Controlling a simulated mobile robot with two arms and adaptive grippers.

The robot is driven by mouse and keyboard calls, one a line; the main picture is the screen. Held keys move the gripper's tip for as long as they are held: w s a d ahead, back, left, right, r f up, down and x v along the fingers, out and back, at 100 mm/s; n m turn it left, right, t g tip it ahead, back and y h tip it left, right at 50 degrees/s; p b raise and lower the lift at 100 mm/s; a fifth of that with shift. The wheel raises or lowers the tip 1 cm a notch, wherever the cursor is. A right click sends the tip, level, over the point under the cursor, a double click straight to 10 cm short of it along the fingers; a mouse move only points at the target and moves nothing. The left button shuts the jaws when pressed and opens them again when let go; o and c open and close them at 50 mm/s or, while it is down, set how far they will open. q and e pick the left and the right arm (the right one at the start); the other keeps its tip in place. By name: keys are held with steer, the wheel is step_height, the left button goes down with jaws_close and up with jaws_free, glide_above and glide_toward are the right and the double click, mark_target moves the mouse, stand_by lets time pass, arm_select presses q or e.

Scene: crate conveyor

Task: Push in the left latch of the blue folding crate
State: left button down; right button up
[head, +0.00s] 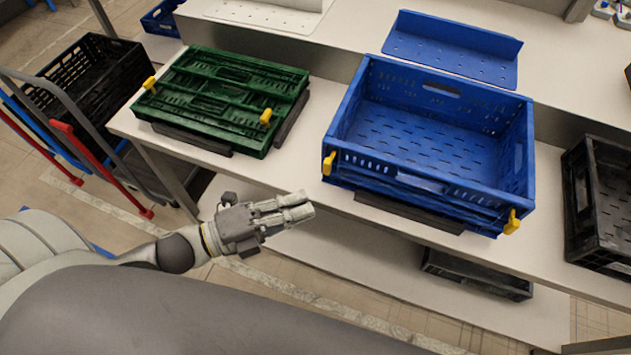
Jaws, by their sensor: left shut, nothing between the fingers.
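The blue folding crate (340,125) stands on the white table with its back and side walls upright. Its front is low and looks folded, with layers stacked at the front edge. Its left yellow latch (329,163) sits at the front left corner. Its right yellow latch (512,222) sits at the front right corner. My left gripper (308,206) is shut and empty, in front of the table edge, below and a little left of the left latch and apart from it. My right gripper is not in view.
A folded green crate (220,98) with yellow latches lies to the left on the table. A black crate (600,205) stands at the right. A blue panel (453,48) lies behind the blue crate. A lower shelf (400,265) runs under the table.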

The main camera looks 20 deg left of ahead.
mark_target(330, 160)
arm_select(q)
steer(key=shift+w+d+p, duration=0.2)
steer(key=shift+w+d, duration=0.1)
steer(key=shift+w, duration=0.6)
steer(key=shift+w+d+p, duration=0.15)
steer(key=shift+w+d, duration=0.1)
steer(key=shift+w, duration=0.65)
steer(key=shift+w+d+p, duration=0.2)
steer(key=shift+w+d, duration=0.1)
steer(key=shift+w, duration=0.6)
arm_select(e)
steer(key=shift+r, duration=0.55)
